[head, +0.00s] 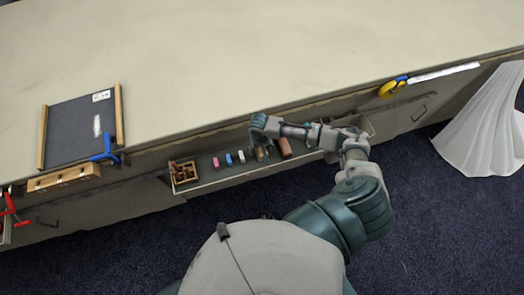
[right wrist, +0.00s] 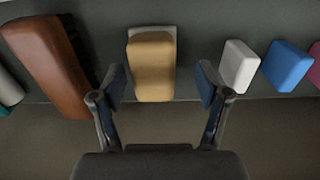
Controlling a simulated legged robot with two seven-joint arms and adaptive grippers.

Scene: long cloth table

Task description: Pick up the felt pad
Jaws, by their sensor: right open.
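A tan block with a pale grey layer along its far edge, which looks like the felt pad (right wrist: 151,68), lies in the open shallow drawer (head: 206,174). In the head view the pad (head: 262,156) is partly covered by my right gripper (head: 259,139). In the right wrist view, my right gripper (right wrist: 161,84) is open and empty, with one finger on either side of the pad's near part. I cannot tell whether the fingers touch it or how high they are above it. My left gripper is not in view.
A brown brush (right wrist: 45,65) with dark bristles lies left of the pad in the wrist view. White (right wrist: 238,66), blue (right wrist: 287,66) and pink (head: 215,162) blocks lie to the other side. A wooden box (head: 184,178) stands at the drawer's left end. The tabletop (head: 260,55) is mostly clear.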

